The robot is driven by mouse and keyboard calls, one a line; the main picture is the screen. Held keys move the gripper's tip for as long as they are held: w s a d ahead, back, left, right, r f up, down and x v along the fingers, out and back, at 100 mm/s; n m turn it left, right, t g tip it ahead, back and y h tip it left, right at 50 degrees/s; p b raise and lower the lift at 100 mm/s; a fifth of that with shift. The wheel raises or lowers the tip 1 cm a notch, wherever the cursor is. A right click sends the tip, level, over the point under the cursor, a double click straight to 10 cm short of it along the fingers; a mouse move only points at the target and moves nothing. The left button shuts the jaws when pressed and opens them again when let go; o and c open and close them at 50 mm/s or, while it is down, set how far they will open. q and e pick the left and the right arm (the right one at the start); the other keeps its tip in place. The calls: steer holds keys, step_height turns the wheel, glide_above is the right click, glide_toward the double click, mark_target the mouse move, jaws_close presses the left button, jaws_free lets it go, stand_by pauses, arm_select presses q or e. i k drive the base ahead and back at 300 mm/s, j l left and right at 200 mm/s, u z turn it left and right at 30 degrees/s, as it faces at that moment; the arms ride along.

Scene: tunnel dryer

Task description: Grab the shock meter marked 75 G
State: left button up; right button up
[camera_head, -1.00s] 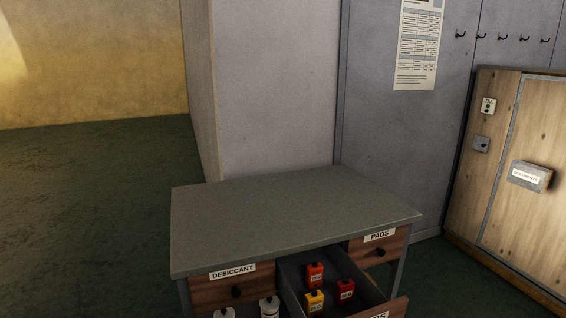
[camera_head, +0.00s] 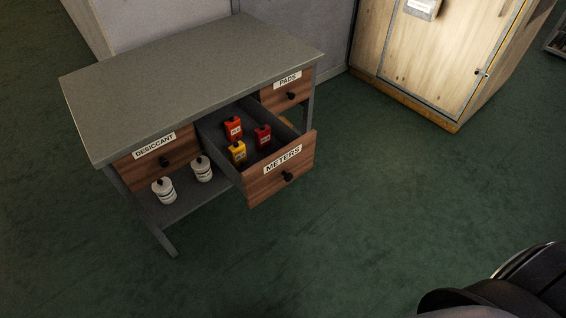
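Three small shock meters lie in the pulled-out drawer labelled METERS (camera_head: 280,173) of a grey-topped table. The orange-red meter (camera_head: 233,127) is at the back left, the yellow meter (camera_head: 238,152) is nearer the front left, and the dark red meter (camera_head: 263,137) is on the right. Each has a small label, but the print is too small to read, so I cannot tell which is 75 G. Neither gripper shows in the head view. A dark rounded part at the bottom right corner may be mine.
The DESICCANT drawer (camera_head: 158,158) and PADS drawer (camera_head: 289,90) are shut. Two white containers (camera_head: 164,190) (camera_head: 203,169) stand on the lower shelf. The tabletop (camera_head: 190,80) is bare. A wooden cabinet (camera_head: 450,60) stands at the back right. The green floor in front is clear.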

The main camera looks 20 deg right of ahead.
mark_target(232, 129)
steer(key=i+l+u, duration=0.3)
steer(key=l, duration=0.8)
steer(key=i+l+u, duration=0.1)
steer(key=l+u, duration=0.15)
steer(key=l, duration=0.85)
steer(key=l+u, duration=0.3)
steer(key=l, duration=0.85)
steer(key=i, duration=0.05)
